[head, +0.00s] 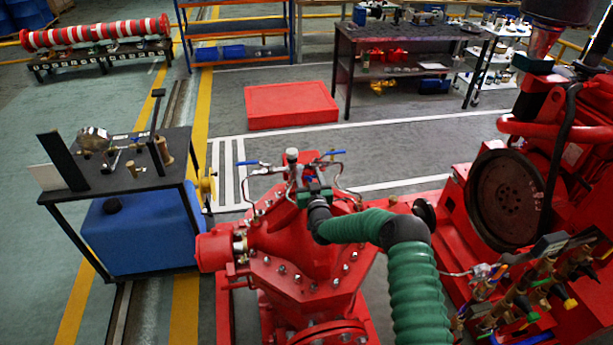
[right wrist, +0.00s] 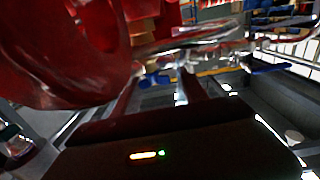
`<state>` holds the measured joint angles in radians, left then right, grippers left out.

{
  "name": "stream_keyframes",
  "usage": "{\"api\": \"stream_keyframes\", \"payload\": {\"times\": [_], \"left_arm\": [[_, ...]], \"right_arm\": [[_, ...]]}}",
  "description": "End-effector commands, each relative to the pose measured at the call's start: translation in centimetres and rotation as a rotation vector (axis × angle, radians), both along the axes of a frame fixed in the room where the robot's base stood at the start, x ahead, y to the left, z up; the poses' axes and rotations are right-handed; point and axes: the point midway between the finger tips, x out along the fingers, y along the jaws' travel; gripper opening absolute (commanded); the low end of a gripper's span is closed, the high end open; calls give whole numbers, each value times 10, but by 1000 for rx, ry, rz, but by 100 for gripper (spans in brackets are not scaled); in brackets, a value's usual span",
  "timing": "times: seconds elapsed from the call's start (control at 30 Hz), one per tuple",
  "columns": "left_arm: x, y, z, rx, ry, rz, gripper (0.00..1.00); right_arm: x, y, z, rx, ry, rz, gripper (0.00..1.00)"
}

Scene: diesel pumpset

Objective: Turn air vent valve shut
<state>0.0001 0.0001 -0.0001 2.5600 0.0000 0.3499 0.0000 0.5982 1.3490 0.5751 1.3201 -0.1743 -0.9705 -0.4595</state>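The red pump casing (head: 310,240) stands in the middle of the head view. On its top is a vent fitting with a pale cap (head: 292,155) and thin metal pipes. A left blue lever (head: 247,163) and a right blue lever (head: 333,153) stick out at either side of it; I cannot tell which part is the air vent valve. My right gripper (head: 305,187) is at the fitting's base, beside a small blue part. In the right wrist view its fingers (right wrist: 160,92) look apart, with blue and shiny metal parts beyond them; contact is unclear. My left gripper is not in view.
The red engine with a dark flywheel (head: 505,200) stands at the right, with several small valves below it. A black-topped table (head: 115,180) with loose fittings is at the left. A low red block (head: 290,105) lies on the floor behind the pump. Floor around it is clear.

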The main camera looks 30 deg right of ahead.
Motion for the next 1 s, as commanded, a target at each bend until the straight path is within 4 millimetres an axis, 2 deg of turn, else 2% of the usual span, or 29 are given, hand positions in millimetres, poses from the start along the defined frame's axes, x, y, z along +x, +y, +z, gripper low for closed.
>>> {"api": "stream_keyframes", "payload": {"times": [0.03, 0.37, 0.67, 1.0], "left_arm": [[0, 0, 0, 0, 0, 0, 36], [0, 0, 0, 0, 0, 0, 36], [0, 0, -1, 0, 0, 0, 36], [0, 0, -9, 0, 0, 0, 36]], "right_arm": [[0, -1, 0, 0, 0, -1, 43], [0, -1, 0, 0, 0, -2, 0], [0, 1, 0, -1, -1, -29, 0], [1, 2, -1, -1, -4, -229, 0]]}}
